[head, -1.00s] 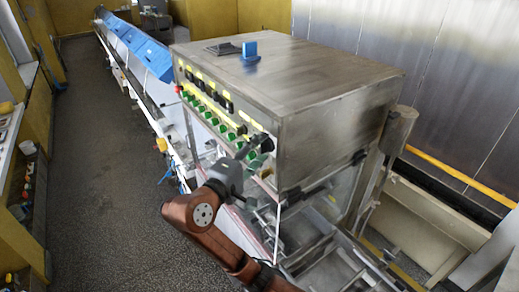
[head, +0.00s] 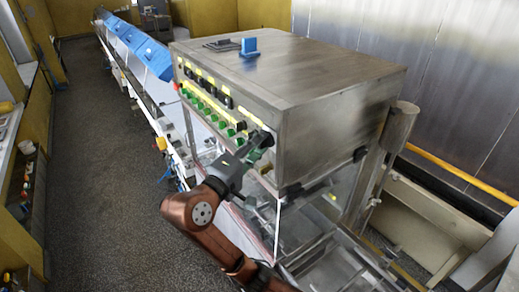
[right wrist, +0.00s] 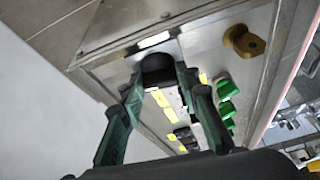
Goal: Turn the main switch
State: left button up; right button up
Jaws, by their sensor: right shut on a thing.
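The main switch is a round black knob (head: 262,138) at the near end of the control panel on the steel cabinet. In the right wrist view the knob (right wrist: 158,67) sits between the two fingertips. My right gripper (head: 256,146) reaches up to it from below left. In the right wrist view the fingers (right wrist: 160,80) lie on either side of the knob, shut on it. The fingers partly hide the knob, so its exact turn angle cannot be told. My left gripper is not in view.
The steel cabinet (head: 335,95) carries rows of green buttons (head: 207,104) and yellow labels beside the knob. A blue object (head: 249,47) stands on its top. A brass-coloured tab (right wrist: 243,41) juts out near the fingers. The floor (head: 100,170) to the left is open.

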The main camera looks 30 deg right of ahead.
jog(key=shift+w+a+f+m+g+h+b, duration=0.1)
jog(key=shift+m+g+h+b, duration=1)
jog(key=shift+m+b, duration=2.65)
jog(key=shift+w+d+f+m+g+h+b, duration=0.15)
jog(key=shift+m+g+h+b, duration=0.9)
jog(key=shift+m+b, duration=2.65)
jog(key=shift+w+a+r+m+g+h+b, duration=0.15)
jog(key=shift+m+g+h+b, duration=0.95)
jog(key=shift+m+b, duration=2.65)
jog(key=shift+n+b, duration=0.4)
jog(key=shift+b, duration=0.05)
jog(key=o, duration=1.2)
jog(key=shift+f, duration=0.1)
jog(key=shift+c, duration=0.2)
